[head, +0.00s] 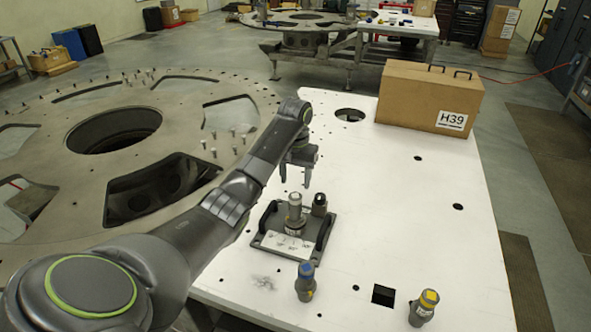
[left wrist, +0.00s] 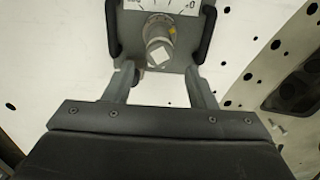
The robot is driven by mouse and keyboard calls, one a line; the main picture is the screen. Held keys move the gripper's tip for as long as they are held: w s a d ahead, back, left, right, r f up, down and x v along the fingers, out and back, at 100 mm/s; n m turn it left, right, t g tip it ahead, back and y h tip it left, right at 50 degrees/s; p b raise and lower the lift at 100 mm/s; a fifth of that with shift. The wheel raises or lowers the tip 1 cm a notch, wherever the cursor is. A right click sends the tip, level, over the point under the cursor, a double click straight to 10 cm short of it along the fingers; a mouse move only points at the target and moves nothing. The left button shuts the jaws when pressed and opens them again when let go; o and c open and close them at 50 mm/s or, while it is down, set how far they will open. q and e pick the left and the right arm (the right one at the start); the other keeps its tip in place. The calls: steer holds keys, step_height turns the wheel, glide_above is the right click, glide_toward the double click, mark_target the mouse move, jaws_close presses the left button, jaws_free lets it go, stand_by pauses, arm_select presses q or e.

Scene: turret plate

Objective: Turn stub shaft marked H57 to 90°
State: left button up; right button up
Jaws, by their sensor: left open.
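The stub shaft (head: 295,207) stands upright on a dark base plate (head: 268,243) with a pale scale on the white table. In the left wrist view the shaft (left wrist: 159,52) shows end-on, with a light square top and an orange mark on its collar. The scale (left wrist: 170,5) is partly cut off by the frame edge. No H57 marking is readable. My left gripper (head: 295,184) is open and empty, just behind and above the shaft in the head view. In the left wrist view its fingers (left wrist: 162,90) are apart, with the shaft beyond the gap between them. My right gripper is not in view.
A dark-topped post (head: 320,205) stands beside the shaft, and dark handles flank the plate. A blue-topped plug (head: 305,282) and a yellow-topped plug (head: 424,308) stand nearer. A cardboard box marked H39 (head: 430,97) is at the back. The large turret plate (head: 60,110) lies left.

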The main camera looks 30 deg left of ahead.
mark_target(295, 196)
arm_select(q)
step_height(295, 196, down, 4)
steer(key=shift+w+a+r, duration=0.1)
steer(key=shift+f, duration=1.3)
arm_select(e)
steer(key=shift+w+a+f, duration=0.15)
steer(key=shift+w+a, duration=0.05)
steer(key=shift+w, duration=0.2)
arm_select(q)
steer(key=c, duration=0.7)
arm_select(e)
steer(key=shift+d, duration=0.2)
